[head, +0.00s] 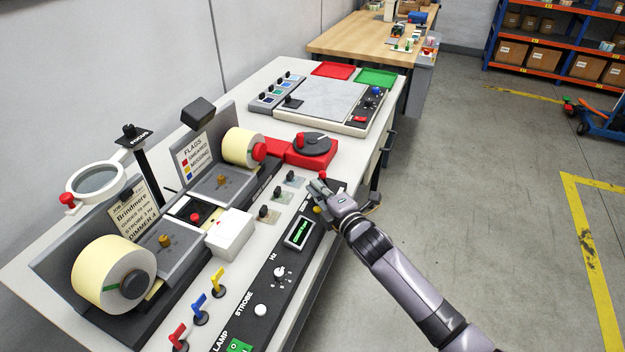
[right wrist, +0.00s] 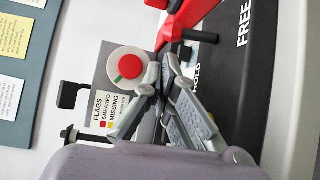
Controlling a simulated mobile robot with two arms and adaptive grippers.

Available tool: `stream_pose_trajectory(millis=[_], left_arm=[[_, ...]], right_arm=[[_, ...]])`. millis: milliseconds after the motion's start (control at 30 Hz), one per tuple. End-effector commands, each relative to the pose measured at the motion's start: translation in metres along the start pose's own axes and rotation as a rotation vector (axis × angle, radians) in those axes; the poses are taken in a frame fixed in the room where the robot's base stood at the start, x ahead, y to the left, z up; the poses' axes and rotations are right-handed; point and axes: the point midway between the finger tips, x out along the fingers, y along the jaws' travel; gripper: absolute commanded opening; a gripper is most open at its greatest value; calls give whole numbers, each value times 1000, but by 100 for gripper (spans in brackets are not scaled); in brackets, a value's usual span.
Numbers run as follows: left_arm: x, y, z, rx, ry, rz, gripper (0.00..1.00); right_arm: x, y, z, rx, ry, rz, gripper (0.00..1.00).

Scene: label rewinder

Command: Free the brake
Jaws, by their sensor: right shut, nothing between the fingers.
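My right gripper (head: 318,188) is shut and empty at the right edge of the rewinder bench, over the black control strip. It also shows in the right wrist view (right wrist: 168,82), with its fingertips together. In that view a red lever-like part (right wrist: 187,20) lies just beyond the fingertips, beside a black panel (right wrist: 262,70) lettered FREE and HOLD. In the head view a small red knob (head: 322,175) shows by the fingertips. My left gripper is not in view.
The far label roll (head: 240,148) with its red hub and the near roll (head: 112,272) stand on the left. A red unit with a dark disc (head: 313,142) sits beyond my gripper. A white box (head: 230,233) and coloured levers stand nearer.

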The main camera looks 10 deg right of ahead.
Motion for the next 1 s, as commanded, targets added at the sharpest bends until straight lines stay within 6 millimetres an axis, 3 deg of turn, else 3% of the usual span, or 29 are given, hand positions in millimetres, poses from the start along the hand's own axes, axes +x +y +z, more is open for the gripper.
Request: stream_pose_trajectory(millis=[100, 300, 1000], left_arm=[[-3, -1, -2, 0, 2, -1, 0], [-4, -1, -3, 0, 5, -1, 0], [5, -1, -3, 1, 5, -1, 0]], right_arm=[[15, 1, 0, 2, 0, 1, 0], [26, 0, -1, 1, 1, 1, 0], [25, 0, 1, 34, 1, 43, 0]])
